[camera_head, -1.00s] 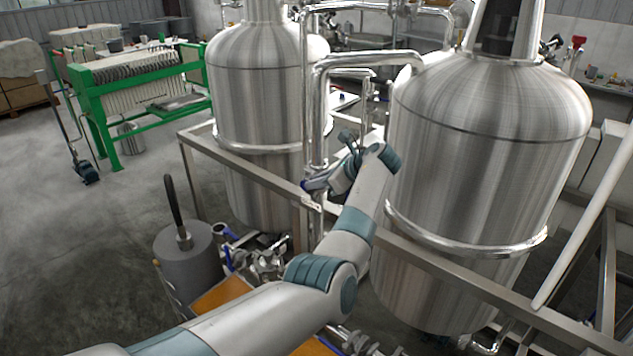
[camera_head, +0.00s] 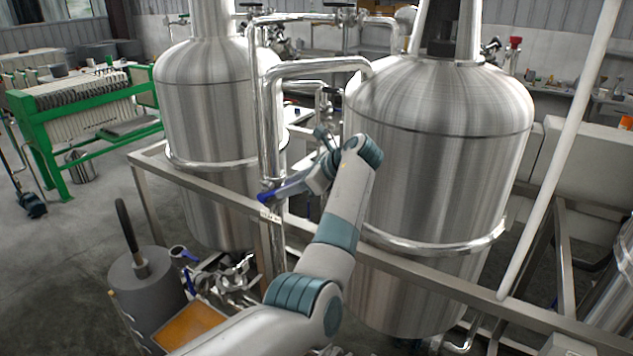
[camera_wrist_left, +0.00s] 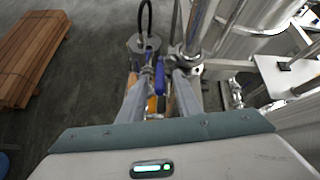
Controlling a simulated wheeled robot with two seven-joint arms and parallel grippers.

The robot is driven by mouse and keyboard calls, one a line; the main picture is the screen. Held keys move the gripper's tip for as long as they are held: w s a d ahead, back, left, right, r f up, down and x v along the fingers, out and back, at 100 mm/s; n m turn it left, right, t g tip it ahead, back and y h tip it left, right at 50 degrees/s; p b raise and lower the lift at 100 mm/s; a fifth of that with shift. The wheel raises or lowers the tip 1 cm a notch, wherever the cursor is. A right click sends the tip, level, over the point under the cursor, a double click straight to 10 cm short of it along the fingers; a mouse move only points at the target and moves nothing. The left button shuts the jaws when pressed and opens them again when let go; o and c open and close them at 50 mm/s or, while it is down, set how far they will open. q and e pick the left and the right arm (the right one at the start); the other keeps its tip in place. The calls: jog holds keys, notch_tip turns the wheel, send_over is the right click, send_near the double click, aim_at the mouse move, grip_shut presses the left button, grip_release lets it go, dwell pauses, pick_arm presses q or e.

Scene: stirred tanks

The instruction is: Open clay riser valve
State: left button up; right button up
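A valve with a blue lever handle (camera_head: 265,198) sits by the vertical steel pipe (camera_head: 268,130) between the two tanks. My left gripper (camera_head: 283,191) is beside that pipe, just right of the blue handle. In the left wrist view its two fingers (camera_wrist_left: 160,98) are apart, and the blue handle (camera_wrist_left: 160,77) shows between them near the tips. I cannot tell whether a finger touches it. The valve body is mostly hidden. My right gripper is not in view.
Two steel tanks (camera_head: 440,110) stand behind a metal frame rail (camera_head: 450,275). A grey cylinder (camera_head: 148,295) with a black hose, and pipe fittings (camera_head: 225,275), are at the lower left. A green filter press (camera_head: 85,115) stands farther left. A white pole (camera_head: 565,145) slants at right.

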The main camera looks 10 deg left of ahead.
pick_arm(q)
jog(key=b+v, duration=0.3)
jog(key=v, duration=0.7)
jog(key=shift+d, duration=0.1)
